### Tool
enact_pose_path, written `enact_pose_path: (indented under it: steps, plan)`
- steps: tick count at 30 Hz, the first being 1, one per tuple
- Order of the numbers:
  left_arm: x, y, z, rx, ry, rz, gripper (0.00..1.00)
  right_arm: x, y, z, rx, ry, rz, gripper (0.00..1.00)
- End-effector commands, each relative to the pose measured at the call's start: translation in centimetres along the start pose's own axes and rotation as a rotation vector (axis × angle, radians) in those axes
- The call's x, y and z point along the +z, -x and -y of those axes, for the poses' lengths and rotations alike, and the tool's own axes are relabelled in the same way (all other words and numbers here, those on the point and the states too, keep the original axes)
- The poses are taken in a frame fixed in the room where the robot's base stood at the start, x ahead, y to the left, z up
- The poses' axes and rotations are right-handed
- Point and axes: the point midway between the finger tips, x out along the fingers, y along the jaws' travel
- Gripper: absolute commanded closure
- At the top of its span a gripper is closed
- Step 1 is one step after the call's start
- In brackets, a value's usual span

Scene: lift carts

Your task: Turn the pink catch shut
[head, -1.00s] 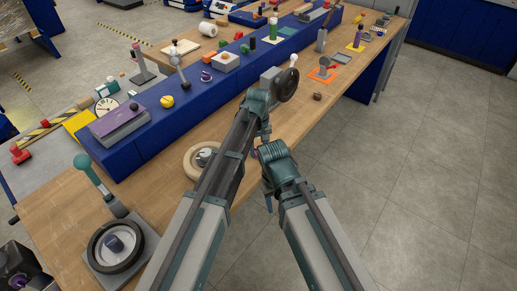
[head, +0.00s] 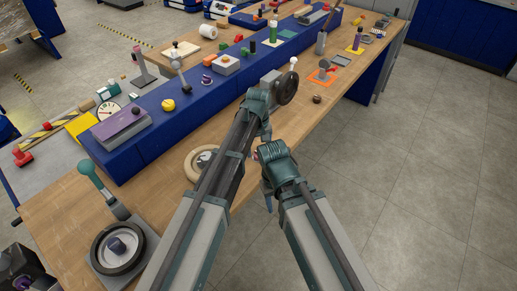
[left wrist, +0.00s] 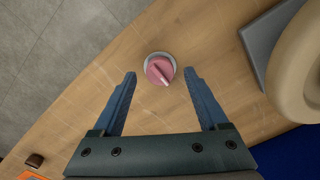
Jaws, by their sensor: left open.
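The pink catch (left wrist: 160,69) is a round pink knob with a pale raised bar, set in a grey ring on the wooden bench top. In the left wrist view its bar points down and slightly right. My left gripper (left wrist: 160,74) is open, with one blue-grey finger on each side of the catch. Gaps show between the fingers and the knob, and nothing is gripped. In the head view my arms largely hide the catch.
A cream ring-shaped wheel (left wrist: 297,70) on a grey plate stands right of the catch; it also shows in the head view (head: 190,165). The blue raised shelf (head: 150,135) runs behind, carrying several items. Open floor lies beyond the bench edge.

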Motion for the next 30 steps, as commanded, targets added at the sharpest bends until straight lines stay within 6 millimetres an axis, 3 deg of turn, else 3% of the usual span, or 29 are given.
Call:
enact_pose_path:
  steps: [1,21,30]
  plan:
    - [0.0,1.2,0.0,0.0,0.0,0.0,0.23,0.1,1.2,-0.1,0.0,0.0,0.0,0.5]
    - [0.0,11.2,0.0,0.0,0.001,0.0,0.23,0.7,11.2,-1.1,0.0,0.001,0.0,0.5]
    - [0.0,12.1,0.0,0.0,0.001,0.0,0.23,0.7,12.1,-1.1,-0.001,-0.001,0.0,0.5]
